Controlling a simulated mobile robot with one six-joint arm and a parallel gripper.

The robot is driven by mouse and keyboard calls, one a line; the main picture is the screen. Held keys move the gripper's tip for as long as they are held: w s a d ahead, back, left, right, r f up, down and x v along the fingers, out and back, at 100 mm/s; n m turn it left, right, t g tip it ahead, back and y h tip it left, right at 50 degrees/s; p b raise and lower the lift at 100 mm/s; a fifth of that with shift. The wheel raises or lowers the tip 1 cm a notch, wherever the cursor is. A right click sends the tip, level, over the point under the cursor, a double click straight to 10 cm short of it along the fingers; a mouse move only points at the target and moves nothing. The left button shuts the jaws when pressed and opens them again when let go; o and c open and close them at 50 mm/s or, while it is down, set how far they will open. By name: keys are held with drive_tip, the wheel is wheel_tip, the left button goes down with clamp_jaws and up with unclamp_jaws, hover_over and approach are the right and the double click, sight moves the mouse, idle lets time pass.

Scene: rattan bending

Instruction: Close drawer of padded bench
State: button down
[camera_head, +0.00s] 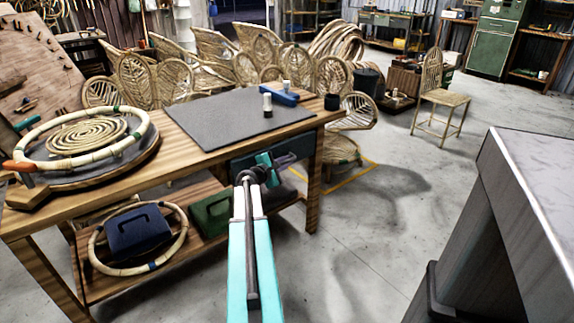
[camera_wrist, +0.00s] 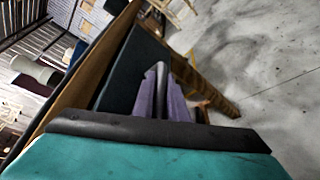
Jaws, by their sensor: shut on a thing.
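The padded bench (camera_head: 215,170) is a long wooden workbench with a grey pad (camera_head: 235,118) on its top. Its dark blue-grey drawer (camera_head: 240,167) sits under the right part of the top. My gripper (camera_head: 277,165) is at the drawer's front and appears shut on its handle. In the wrist view the dark drawer front (camera_wrist: 125,70) lies just beyond my gripper (camera_wrist: 163,100), along the wooden bench edge. The handle is mostly hidden by the fingers. I cannot tell how far out the drawer stands.
A rattan ring (camera_head: 140,138) lies on the bench's left. A blue case (camera_head: 136,232) and a green case (camera_head: 211,214) are on the lower shelf. A grey-topped table (camera_head: 535,185) stands at the right. The floor (camera_head: 370,235) between is clear.

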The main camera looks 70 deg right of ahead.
drive_tip(key=w+d, duration=0.1)
drive_tip(key=w, duration=0.1)
drive_tip(key=shift+w+d+r, duration=0.15)
drive_tip(key=shift+w+d, duration=0.2)
drive_tip(key=c, duration=2)
unclamp_jaws()
drive_tip(key=shift+c, duration=0.2)
drive_tip(key=shift+a, duration=0.15)
